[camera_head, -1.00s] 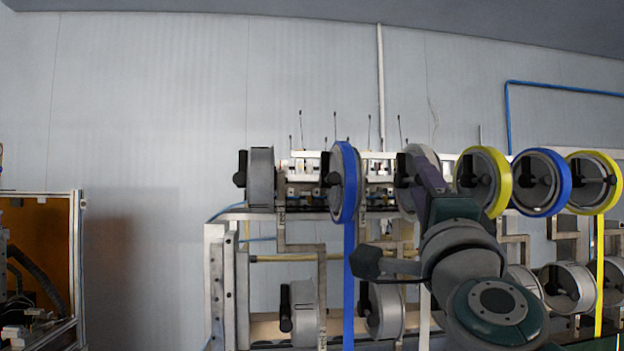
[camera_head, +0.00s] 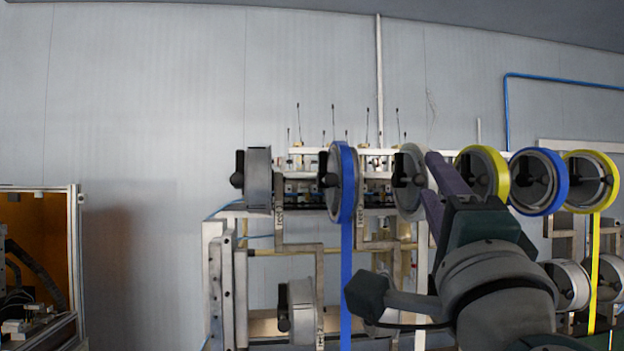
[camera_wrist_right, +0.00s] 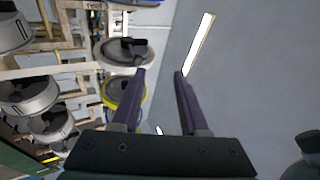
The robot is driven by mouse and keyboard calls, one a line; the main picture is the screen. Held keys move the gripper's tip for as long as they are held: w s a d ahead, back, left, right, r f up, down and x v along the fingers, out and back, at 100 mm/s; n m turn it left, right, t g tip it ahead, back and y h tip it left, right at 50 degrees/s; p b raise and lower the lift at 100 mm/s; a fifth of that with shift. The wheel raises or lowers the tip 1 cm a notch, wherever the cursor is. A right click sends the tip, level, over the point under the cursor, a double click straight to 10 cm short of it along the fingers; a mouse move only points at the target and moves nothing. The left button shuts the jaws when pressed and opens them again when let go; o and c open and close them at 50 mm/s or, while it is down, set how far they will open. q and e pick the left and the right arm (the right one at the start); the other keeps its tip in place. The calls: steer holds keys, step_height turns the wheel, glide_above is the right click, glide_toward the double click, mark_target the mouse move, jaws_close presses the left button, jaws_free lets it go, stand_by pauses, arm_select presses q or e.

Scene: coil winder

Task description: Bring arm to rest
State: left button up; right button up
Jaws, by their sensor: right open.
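My right gripper (camera_head: 440,170) reaches up from the lower right in the head view, with purple fingers and a dark green-grey wrist. Its fingers overlap the picture of a white-rimmed reel (camera_head: 411,181) on the upper row of the winder; the head view does not settle the gap. In the right wrist view the gripper (camera_wrist_right: 160,74) has its two fingers apart with nothing between them. No tape or reel is held there. My left gripper is in neither view.
The winder rack (camera_head: 233,285) carries upper reels: a grey one (camera_head: 258,180), blue ones (camera_head: 342,183) and yellow ones (camera_head: 489,174). Blue tape (camera_head: 346,270) and yellow tape (camera_head: 594,270) hang down. An orange-walled cabinet (camera_head: 76,240) stands at the left, with bare wall between.

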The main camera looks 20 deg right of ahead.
steer(key=a+f+n+y, duration=0.5)
steer(key=a+n+y, duration=0.5)
steer(key=n+y, duration=0.35)
steer(key=s+a+f+n+g+y+p, duration=0.1)
steer(key=s+a+f+n+g, duration=0.1)
steer(key=f+n+g, duration=0.25)
steer(key=s+a+f+n+g+y+p, duration=0.1)
steer(key=s+a+f+n+g+y, duration=0.15)
steer(key=f, duration=0.35)
steer(key=s+d+f+n+g+h, duration=0.2)
steer(key=s+f+g, duration=0.3)
steer(key=s, duration=0.4)
steer(key=s+d+f+n+g+h, duration=0.3)
steer(key=s+d+f+g, duration=0.1)
steer(key=s+f, duration=0.3)
steer(key=shift+s+d+f+g+h, duration=0.3)
steer(key=shift+s+g, duration=0.4)
steer(key=shift+s, duration=0.4)
steer(key=shift+a, duration=0.1)
